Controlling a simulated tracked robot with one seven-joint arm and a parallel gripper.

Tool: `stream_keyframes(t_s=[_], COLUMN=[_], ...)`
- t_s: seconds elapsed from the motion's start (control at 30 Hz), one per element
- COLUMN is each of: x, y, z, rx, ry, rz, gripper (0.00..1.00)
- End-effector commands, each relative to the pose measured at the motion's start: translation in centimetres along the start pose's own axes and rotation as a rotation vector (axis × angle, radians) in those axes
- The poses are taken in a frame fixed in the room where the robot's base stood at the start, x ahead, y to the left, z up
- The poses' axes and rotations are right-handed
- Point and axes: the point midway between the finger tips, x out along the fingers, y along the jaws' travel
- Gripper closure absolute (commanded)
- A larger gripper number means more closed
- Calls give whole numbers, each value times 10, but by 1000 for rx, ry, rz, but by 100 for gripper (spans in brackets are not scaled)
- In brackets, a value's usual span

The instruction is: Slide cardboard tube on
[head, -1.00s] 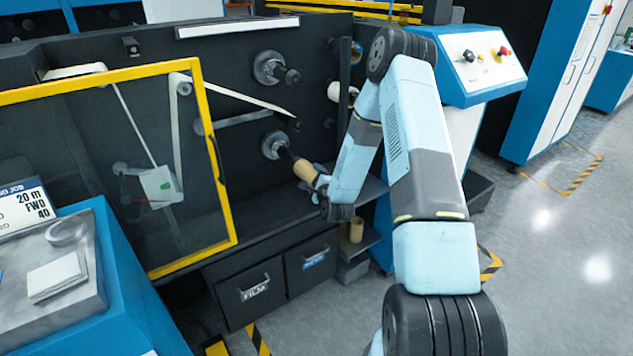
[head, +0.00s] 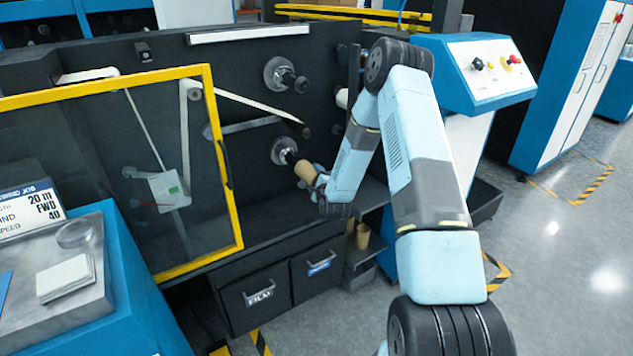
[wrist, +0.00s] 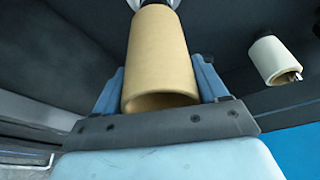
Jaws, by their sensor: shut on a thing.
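The tan cardboard tube (head: 306,171) points at the lower spindle (head: 284,151), which sticks out of the dark machine face with a round grey flange. Only a short stretch of dark shaft shows between flange and tube, and the tube's far end seems to be around the shaft. In the wrist view the tube (wrist: 158,50) lies between the two blue fingers of my gripper (wrist: 160,88), which is shut on it. Its near open end faces the camera, and its far end meets the spindle at the top edge. My gripper (head: 320,182) shows small in the head view.
An upper spindle (head: 286,76) sits above. A pale roll (wrist: 272,60) stands to the right in the wrist view. A yellow-framed guard door (head: 226,170) is at left. Another tube (head: 362,236) stands on a low shelf beside the drawers (head: 318,268).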

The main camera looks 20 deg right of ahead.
Motion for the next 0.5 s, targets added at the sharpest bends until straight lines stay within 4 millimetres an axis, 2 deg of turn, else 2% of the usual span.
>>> stream_keyframes(t_s=[0.5], x=[24], y=[0], z=[8], rx=[1], ry=[-1], rz=[0], gripper=[58])
